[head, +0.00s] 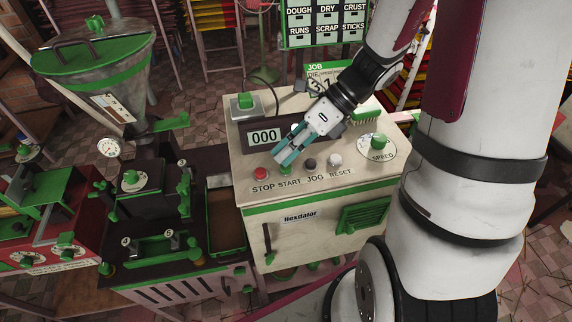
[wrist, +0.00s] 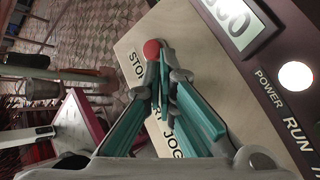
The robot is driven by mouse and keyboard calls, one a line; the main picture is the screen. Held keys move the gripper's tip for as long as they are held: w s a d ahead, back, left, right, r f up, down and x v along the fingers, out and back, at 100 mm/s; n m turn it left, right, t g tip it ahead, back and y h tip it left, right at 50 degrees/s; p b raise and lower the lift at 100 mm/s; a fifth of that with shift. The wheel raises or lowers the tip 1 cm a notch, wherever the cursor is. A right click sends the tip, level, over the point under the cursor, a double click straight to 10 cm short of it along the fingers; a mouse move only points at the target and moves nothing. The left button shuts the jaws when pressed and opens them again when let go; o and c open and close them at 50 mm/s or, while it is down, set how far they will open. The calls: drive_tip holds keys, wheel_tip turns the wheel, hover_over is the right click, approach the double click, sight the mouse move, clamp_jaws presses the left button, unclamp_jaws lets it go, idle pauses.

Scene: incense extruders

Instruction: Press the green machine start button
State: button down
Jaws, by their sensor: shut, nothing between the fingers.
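The cream control box (head: 320,210) carries a row of buttons labelled STOP, START, JOG and RESET. The START label (head: 289,183) shows in the head view, but my fingers cover the place above it, so I cannot make out the green start button. My gripper (head: 284,157) is shut and empty, pointing down over that place; I cannot tell whether its tips touch the button. In the wrist view my gripper (wrist: 163,75) has its fingertips beside the red stop button (wrist: 152,49) and hides part of the START label.
Beside START are the red stop button (head: 261,174), a dark jog button (head: 310,163) and a white reset button (head: 335,160). A display (head: 263,136) reading 000 stands behind them. A green speed dial (head: 378,141) is at the right. A white lamp (wrist: 297,75) shows by POWER.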

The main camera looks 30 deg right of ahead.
drive_tip(key=shift+f, duration=0.45)
idle(0.4)
drive_tip(key=shift+r, duration=0.1)
drive_tip(key=shift+r+p, duration=0.55)
drive_tip(key=shift+r, duration=0.35)
drive_tip(key=shift+s+r+p, duration=0.1)
drive_tip(key=shift+r+p, duration=0.9)
drive_tip(key=shift+r, duration=0.5)
drive_tip(key=shift+r+p, duration=0.5)
drive_tip(key=shift+r, duration=0.5)
